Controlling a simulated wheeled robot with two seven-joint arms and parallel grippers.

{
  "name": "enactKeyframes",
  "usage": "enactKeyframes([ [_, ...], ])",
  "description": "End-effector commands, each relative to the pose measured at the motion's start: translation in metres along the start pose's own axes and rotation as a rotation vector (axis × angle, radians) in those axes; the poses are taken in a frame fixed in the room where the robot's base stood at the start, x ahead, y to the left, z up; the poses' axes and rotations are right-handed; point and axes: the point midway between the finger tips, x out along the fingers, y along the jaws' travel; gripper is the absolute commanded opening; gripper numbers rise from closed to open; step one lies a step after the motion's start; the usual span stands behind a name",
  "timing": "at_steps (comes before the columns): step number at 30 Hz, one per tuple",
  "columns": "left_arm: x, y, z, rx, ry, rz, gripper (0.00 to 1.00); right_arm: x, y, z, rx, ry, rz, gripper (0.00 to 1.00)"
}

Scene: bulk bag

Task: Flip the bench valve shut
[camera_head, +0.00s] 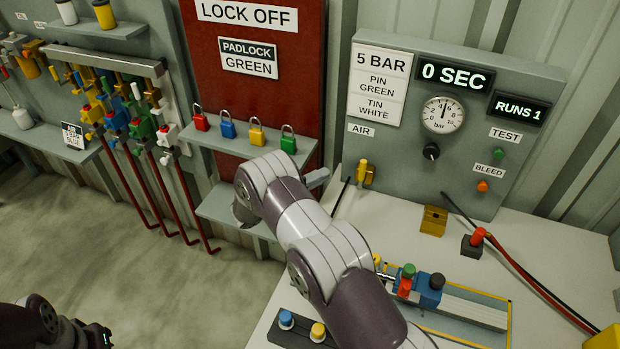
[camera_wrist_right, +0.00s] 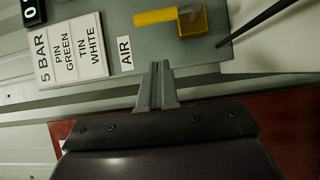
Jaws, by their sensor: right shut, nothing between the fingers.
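The bench valve (camera_head: 364,174) is a small yellow valve on the grey panel below the AIR label. In the right wrist view, its yellow lever (camera_wrist_right: 154,16) extends left from a yellow body (camera_wrist_right: 194,22), with a grey stem between. My right gripper (camera_head: 318,178) is left of the valve in the head view, its fingers pointing toward it. In the wrist view, the right fingertips (camera_wrist_right: 159,68) are shut, empty and apart from the valve. My left arm's dark end shows at the bottom left corner, and its jaw state is unclear.
The panel has a gauge (camera_head: 443,115), a black knob (camera_head: 431,151) and green and orange buttons. A shelf with several padlocks (camera_head: 257,136) is behind my right arm. The bench (camera_head: 560,262) holds a vise-like fixture (camera_head: 428,290) and a red-topped block (camera_head: 475,241).

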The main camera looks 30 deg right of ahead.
Motion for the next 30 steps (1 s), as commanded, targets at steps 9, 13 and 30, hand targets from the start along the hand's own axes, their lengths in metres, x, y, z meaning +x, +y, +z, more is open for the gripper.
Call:
enactKeyframes([
  [9, -0.025, 0.000, -0.003, 0.000, 0.000, 0.000, 0.00, 0.054, 0.004, 0.016, -0.003, 0.000, 0.000, 0.00],
  [13, -0.030, 0.000, -0.004, 0.000, 0.000, 0.000, 0.00, 0.063, 0.002, 0.025, -0.001, 0.001, 0.000, 0.00],
  [30, -0.032, 0.000, -0.004, 0.000, 0.000, 0.000, 0.00, 0.067, 0.002, 0.029, 0.013, 0.001, -0.008, 0.00],
])
